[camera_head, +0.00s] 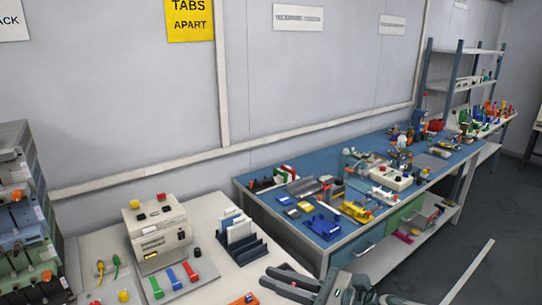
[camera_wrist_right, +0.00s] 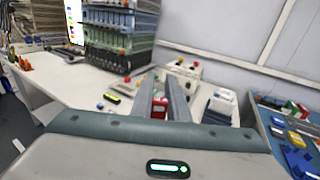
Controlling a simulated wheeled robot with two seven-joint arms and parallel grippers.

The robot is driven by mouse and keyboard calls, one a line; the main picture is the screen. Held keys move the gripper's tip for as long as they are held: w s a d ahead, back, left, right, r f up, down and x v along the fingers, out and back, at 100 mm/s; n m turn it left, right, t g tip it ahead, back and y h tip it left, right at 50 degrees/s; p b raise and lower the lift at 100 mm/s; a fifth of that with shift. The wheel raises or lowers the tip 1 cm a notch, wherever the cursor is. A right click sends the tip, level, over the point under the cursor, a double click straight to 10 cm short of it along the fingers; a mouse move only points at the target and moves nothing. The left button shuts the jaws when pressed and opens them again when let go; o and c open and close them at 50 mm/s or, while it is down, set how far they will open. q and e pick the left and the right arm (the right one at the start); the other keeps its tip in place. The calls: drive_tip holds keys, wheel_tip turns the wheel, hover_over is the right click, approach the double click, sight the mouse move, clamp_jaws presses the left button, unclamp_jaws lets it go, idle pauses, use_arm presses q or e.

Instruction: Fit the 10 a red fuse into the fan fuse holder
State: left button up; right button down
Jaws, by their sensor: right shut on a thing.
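My right gripper (camera_head: 290,283) reaches in at the bottom of the head view, over the front edge of the white table. In the right wrist view its two grey fingers (camera_wrist_right: 164,98) are closed on a small red piece, the red fuse (camera_wrist_right: 159,109). A plate (camera_head: 184,286) on the white table carries green, blue and red blocks (camera_head: 172,278). I cannot tell whether one of these is the fan fuse holder. My left gripper is not in view.
A beige box (camera_head: 157,233) with red and yellow knobs stands behind the plate. A dark rack (camera_head: 240,246) with white cards is right of it. Stacked drawer units (camera_head: 22,215) stand at the left. A cluttered blue-topped bench (camera_head: 275,208) stands to the right.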

drive_tip(key=d+f+m+t+h, duration=0.1)
drive_tip(key=d+m+t+h, duration=0.8)
drive_tip(key=d, duration=1)
drive_tip(key=m+h, duration=0.3)
drive_tip(key=h, duration=0.3)
drive_tip(key=shift+s+f, duration=0.2)
drive_tip(key=shift+s, duration=0.1)
drive_tip(key=shift+s, duration=0.1)
drive_tip(key=s+f, duration=0.3)
drive_tip(key=s, duration=0.6)
drive_tip(key=shift+s+f, duration=0.2)
drive_tip(key=shift+f, duration=0.1)
